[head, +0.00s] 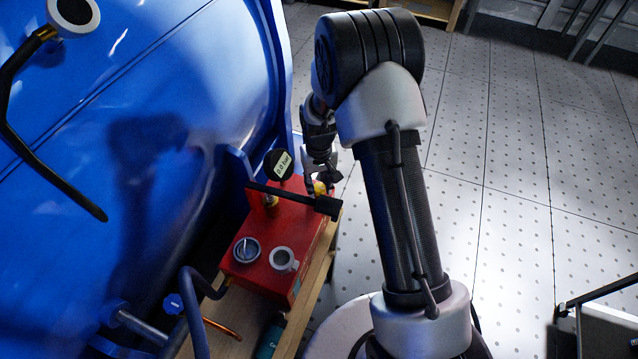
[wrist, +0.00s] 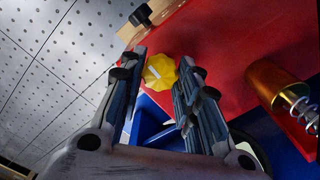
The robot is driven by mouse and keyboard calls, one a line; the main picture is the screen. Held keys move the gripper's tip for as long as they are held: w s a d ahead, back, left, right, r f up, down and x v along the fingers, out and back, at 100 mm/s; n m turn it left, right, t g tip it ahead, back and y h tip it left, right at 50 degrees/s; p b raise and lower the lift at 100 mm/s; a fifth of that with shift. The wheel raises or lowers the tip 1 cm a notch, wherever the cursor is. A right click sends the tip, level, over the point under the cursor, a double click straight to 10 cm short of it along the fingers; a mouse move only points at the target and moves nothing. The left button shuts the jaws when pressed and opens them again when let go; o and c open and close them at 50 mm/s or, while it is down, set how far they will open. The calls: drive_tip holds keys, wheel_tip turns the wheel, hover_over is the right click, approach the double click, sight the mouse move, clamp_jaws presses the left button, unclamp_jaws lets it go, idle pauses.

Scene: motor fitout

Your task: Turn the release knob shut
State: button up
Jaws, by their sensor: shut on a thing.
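The release knob (wrist: 160,72) is yellow and faceted, with a pale bar mark on its face. It sits at the side of the red pump block (head: 265,250), which also fills the upper right of the wrist view (wrist: 225,45). My gripper (wrist: 158,75) has one finger on each side of the knob and is shut on it. In the head view my gripper (head: 322,175) reaches down at the far right end of the block, with a little of the yellow knob (head: 319,187) showing between its fingers. The knob's far side is hidden.
A round gauge (head: 278,164) and a black pump handle (head: 295,199) stand close to my gripper. A brass cylinder with a spring (wrist: 275,85) is at right in the wrist view. The large blue tank (head: 150,90) fills the left; open floor (head: 510,180) lies right.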

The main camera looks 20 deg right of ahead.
sight(319, 187)
drive_tip(key=o, duration=1.1)
drive_tip(key=shift+c, duration=0.2)
drive_tip(key=shift+r, duration=0.1)
wheel_tip(319, 187, up, 12)
